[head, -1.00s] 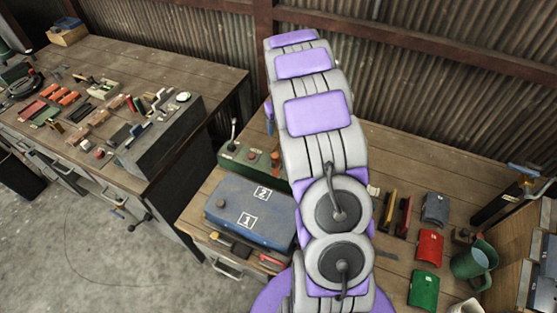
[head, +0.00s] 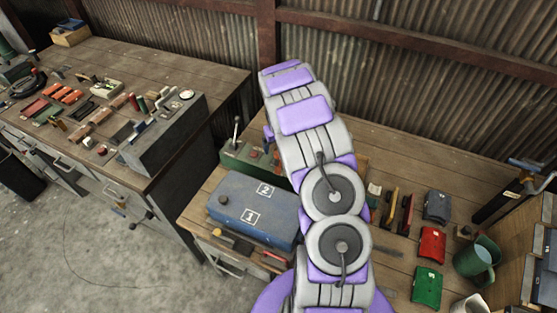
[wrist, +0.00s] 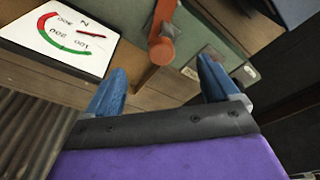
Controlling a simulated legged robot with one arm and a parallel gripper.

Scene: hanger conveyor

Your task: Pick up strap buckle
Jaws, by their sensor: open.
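I cannot make out a strap buckle for certain in either view. My gripper (wrist: 163,88) shows in the wrist view with its two blue fingers spread wide and nothing between them. Beyond the fingers are an orange-brown handle-like part (wrist: 161,48) and a green panel (wrist: 208,52). The fingers look apart from both. In the head view my arm rises through the middle and hides the gripper and part of the right workbench.
A blue box (head: 228,205) marked 1 and 2 and a green lever box (head: 236,158) stand left of my arm. Red (head: 432,245) and green (head: 426,287) pieces and a green mug (head: 477,262) are at right. A white gauge (wrist: 55,40) shows in the wrist view.

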